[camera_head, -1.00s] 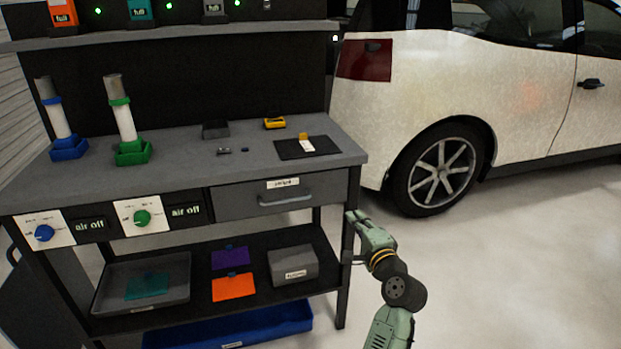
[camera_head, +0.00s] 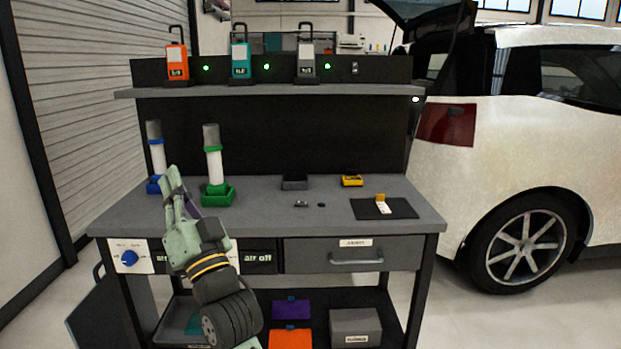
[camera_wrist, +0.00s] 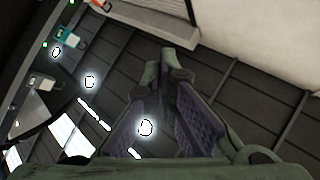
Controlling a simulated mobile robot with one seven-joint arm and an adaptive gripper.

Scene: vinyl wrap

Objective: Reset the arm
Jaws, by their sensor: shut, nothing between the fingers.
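My gripper (camera_head: 179,194) is shut and empty. In the head view it points up in front of the left part of the workbench (camera_head: 262,215), near the blue-based cylinder and the green-based cylinder. My arm rises from the lower edge of the picture and hides part of the bench front and the dial panel there. In the wrist view my gripper's fingers (camera_wrist: 163,75) are together at the tips, with dark ceiling panels and bright lamps behind them.
The blue-based cylinder (camera_head: 157,154) and green-based cylinder (camera_head: 214,163) stand on the bench. A black mat (camera_head: 370,208) and yellow box (camera_head: 352,180) lie at its right. A shelf (camera_head: 270,90) carries several upright devices. A white car (camera_head: 470,185) stands right of the bench.

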